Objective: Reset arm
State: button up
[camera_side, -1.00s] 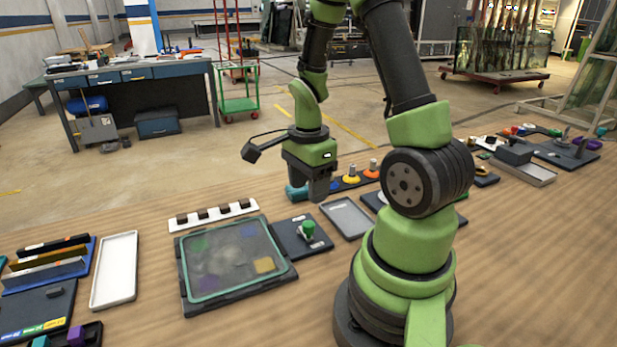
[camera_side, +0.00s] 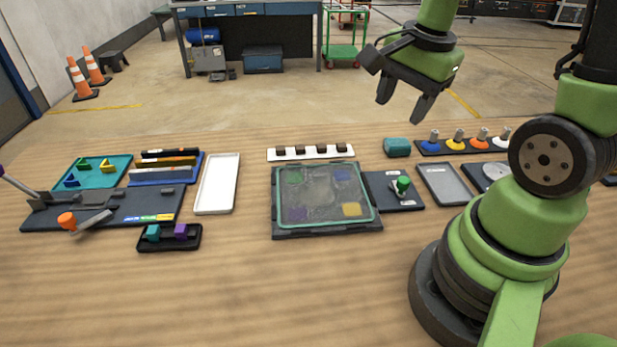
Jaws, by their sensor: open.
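My gripper (camera_side: 403,104) is open and empty, its two dark fingers apart. It hangs in the air above the far edge of the table, in the upper right of the side view. A teal block (camera_side: 397,147) rests on the table below and behind it in the picture, apart from the fingers. A rack with several coloured knobs (camera_side: 458,147) stands right of the block. No washer can be made out for certain.
A framed glass-topped tray (camera_side: 328,222) lies mid-table, with a dark plate bearing a green knob (camera_side: 403,184) beside it. A white tray (camera_side: 217,183) and a dark panel (camera_side: 120,212) lie left. The front table (camera_side: 250,300) is clear.

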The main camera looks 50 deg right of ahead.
jog(key=s+a+r+n+t+y, duration=0.2)
jog(key=s+a+r+n+t, duration=0.3)
jog(key=a+r+n, duration=0.5)
jog(key=a+n, duration=0.1)
jog(key=n, duration=0.3)
jog(key=shift+s+a+r+n+y, duration=0.2)
jog(key=shift+s+n+y, duration=0.1)
jog(key=shift+n, duration=0.1)
